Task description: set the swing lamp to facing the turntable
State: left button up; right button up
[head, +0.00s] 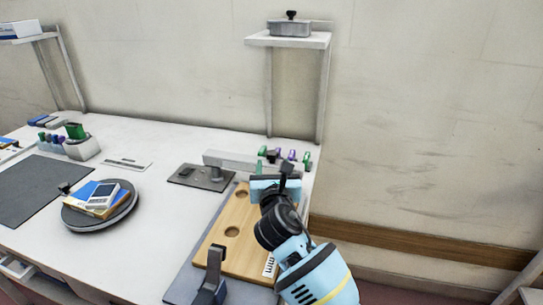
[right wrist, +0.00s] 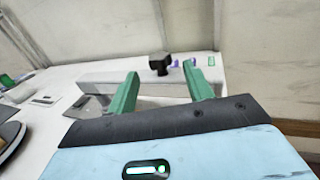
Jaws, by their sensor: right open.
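What appears to be the swing lamp is a long pale grey bar (head: 238,161) above a dark flat base plate (head: 190,178). The bar extends right from the base, away from the turntable. The turntable (head: 72,219) is a round grey disc at left carrying a blue-and-yellow item and a small white device. My right gripper (head: 277,167) is at the bar's right end. In the right wrist view, its green fingers (right wrist: 160,78) are apart, with a black knob (right wrist: 159,64) showing between and just beyond their tips; contact is not visible. My left gripper is not in view.
A wooden board (head: 212,240) with round holes lies below my right arm. A dark upright piece (head: 214,268) stands at its near edge. Small green and purple items sit behind the gripper. A post-mounted shelf (head: 290,40) rises at the back. The table between turntable and base is mostly clear.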

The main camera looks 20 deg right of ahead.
aim_at(272, 159)
jog(key=shift+b+x, duration=0.45)
jog(key=shift+x, duration=2.5)
jog(key=shift+c, duration=0.2)
grip_shut()
